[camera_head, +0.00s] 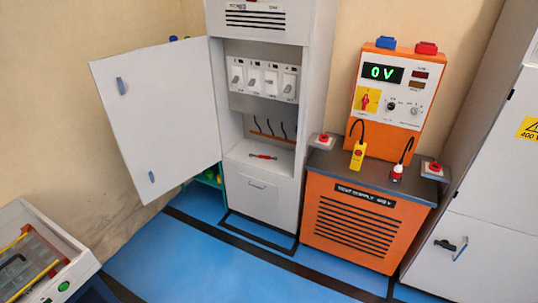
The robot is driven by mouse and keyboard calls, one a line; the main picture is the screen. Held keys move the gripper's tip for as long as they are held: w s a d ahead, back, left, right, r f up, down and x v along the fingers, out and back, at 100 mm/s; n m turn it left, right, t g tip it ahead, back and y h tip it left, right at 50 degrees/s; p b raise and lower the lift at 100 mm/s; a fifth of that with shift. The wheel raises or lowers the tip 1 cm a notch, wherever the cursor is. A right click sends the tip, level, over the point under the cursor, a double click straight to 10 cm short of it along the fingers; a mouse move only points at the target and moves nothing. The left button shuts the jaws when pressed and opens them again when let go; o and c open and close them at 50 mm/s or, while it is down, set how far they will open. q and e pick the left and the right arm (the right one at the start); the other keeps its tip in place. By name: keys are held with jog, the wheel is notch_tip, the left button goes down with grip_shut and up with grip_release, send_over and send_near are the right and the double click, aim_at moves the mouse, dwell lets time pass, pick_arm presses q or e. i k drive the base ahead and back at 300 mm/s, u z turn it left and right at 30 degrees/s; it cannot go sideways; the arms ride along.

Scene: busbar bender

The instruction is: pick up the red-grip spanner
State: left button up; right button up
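A small tool with a red grip, which looks like the red-grip spanner (263,156), lies on the shelf inside the open grey cabinet (259,195). It is small in the view, so its jaw shape is hard to make out. Neither of my grippers shows in the head view.
The cabinet door (155,115) stands open to the left. An orange test supply (355,222) stands right of the cabinet, with a yellow probe (358,155) on its top. A white bench machine (45,250) is at the lower left. The blue floor (190,260) in front is clear.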

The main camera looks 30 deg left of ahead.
aim_at(262, 156)
jog(key=u, duration=0.45)
jog(key=i, duration=0.8)
jog(key=u, duration=0.6)
